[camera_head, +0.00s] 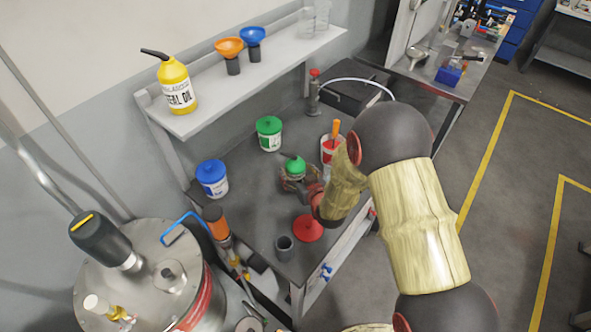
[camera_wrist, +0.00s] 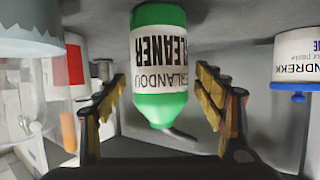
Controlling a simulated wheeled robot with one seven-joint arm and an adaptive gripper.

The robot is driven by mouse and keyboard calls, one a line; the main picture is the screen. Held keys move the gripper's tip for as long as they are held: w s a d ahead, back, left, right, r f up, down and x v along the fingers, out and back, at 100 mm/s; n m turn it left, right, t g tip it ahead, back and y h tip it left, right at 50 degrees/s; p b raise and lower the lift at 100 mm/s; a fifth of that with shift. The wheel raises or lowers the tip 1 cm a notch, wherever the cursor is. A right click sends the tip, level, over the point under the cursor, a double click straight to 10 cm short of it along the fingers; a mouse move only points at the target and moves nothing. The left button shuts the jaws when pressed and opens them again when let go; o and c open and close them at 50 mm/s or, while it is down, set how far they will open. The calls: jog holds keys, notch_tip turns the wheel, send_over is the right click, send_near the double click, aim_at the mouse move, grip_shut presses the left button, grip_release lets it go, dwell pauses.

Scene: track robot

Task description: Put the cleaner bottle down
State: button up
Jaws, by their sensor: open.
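The cleaner bottle (camera_head: 294,168) is green with a white label and a dark spout. It is upright on the grey bench top in the head view, partly hidden by my gripper (camera_head: 300,184). My gripper (camera_wrist: 161,76) is open, with one finger on each side of the bottle and a visible gap on both sides. I cannot tell how far the fingertips reach past it.
On the bench (camera_head: 258,222) are a green-lidded tub (camera_head: 269,134), a blue-lidded tub (camera_head: 212,178), a red-and-white container (camera_head: 329,149), a red funnel (camera_head: 308,228) and a grey cup (camera_head: 284,247). A shelf (camera_head: 205,112) with a yellow oil bottle (camera_head: 176,87) hangs behind.

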jog(key=v, duration=1)
jog(key=shift+p, duration=0.4)
jog(key=shift+s+d, duration=0.1)
jog(key=shift+s, duration=0.05)
